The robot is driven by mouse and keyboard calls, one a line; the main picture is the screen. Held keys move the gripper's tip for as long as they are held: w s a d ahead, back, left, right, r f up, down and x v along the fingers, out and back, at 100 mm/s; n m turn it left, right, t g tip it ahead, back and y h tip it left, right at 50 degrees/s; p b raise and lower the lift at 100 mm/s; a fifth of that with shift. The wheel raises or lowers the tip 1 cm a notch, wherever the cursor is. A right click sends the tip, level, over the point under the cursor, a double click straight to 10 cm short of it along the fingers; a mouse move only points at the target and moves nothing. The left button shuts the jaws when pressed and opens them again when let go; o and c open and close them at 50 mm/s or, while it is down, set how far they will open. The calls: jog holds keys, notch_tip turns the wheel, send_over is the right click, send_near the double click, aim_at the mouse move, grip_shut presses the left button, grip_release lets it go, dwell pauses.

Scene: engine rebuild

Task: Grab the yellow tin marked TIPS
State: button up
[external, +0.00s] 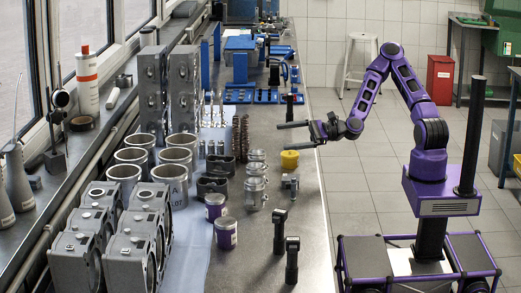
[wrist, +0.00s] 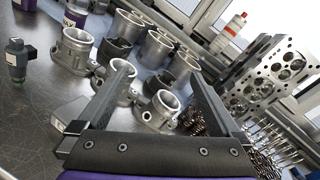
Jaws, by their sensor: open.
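The yellow tin (external: 290,160) stands on the grey bench, near its right edge, in the external view. Its marking is too small to read. My gripper (external: 281,138) is open and empty above the bench, reaching in from the right, just beyond the tin in the picture. Its fingers point left across the bench. In the wrist view my gripper (wrist: 158,76) shows two spread fingers with metal engine parts beyond them, and I cannot see the yellow tin there.
Metal cups (external: 256,185) stand left of the tin, and a small grey fitting (external: 290,183) stands in front. Two purple-labelled cans (external: 226,233) and dark upright injectors (external: 292,258) stand nearer. Springs (external: 240,138) stand left of the gripper.

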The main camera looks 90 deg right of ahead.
aim_at(295, 153)
jog(key=s+d+f+m+g+h, duration=0.1)
jog(key=d+f+m, duration=0.1)
jog(key=d, duration=0.1)
jog(key=s+d+f+m+g+p, duration=0.1)
jog(key=s+d+f+m, duration=0.1)
jog(key=d+f, duration=0.1)
jog(key=s+d+f+m+g+h+p, duration=0.1)
jog(key=d+f+m, duration=0.1)
jog(key=d+f, duration=0.1)
jog(key=shift+s+d+f+m+g+h, duration=0.2)
jog(key=shift+d+m+g+h, duration=0.1)
jog(key=shift+d+m, duration=0.1)
jog(key=shift+w+f+b, duration=0.3)
jog(key=shift+b, duration=0.15)
jog(key=shift+w+a+f+b, duration=0.15)
jog(key=shift+w+f+b, duration=0.15)
jog(key=shift+w+b, duration=0.3)
jog(key=shift+r+b+x, duration=0.2)
jog(key=shift+b+x, duration=0.3)
jog(key=shift+x, duration=2.2)
jog(key=shift+w, duration=0.1)
jog(key=c, duration=1.3)
